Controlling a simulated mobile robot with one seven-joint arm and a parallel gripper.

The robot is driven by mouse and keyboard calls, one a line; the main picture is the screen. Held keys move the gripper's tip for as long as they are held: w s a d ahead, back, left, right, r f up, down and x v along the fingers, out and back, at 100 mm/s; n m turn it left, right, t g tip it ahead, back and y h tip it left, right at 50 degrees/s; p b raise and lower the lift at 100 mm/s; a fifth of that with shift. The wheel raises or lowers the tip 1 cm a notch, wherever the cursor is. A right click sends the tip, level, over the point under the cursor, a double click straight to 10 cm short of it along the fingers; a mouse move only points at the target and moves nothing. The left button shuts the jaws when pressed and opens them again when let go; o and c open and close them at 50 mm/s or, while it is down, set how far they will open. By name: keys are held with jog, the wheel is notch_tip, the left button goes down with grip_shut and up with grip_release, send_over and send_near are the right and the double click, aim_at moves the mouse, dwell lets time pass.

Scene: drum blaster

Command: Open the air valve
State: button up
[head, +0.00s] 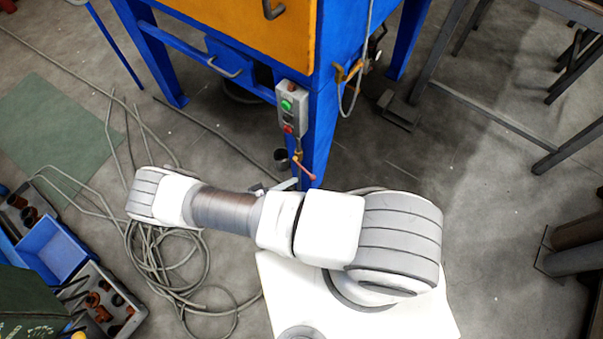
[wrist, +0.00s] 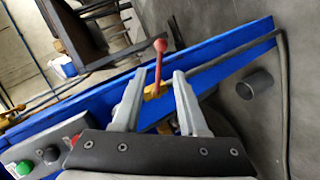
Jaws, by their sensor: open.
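The air valve has a red lever with a round knob (wrist: 160,47) and a brass-coloured body (wrist: 155,91) on the blue leg. In the head view the red lever (head: 306,171) points down and right, below the control box. My gripper (wrist: 160,74) is open in the wrist view, with one finger on each side of the lever. I cannot tell whether either finger touches it. In the head view my arm hides most of the gripper; a grey finger (head: 287,185) shows just below the valve.
The control box (head: 291,108) with green and red buttons is above the valve on the blue machine frame (head: 318,135). Hoses (head: 160,260) lie coiled on the floor at left, near a blue bin (head: 52,248). Dark metal stands (head: 570,150) are at right.

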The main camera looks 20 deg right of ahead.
jog(key=v, duration=0.5)
jog(key=shift+c, duration=0.2)
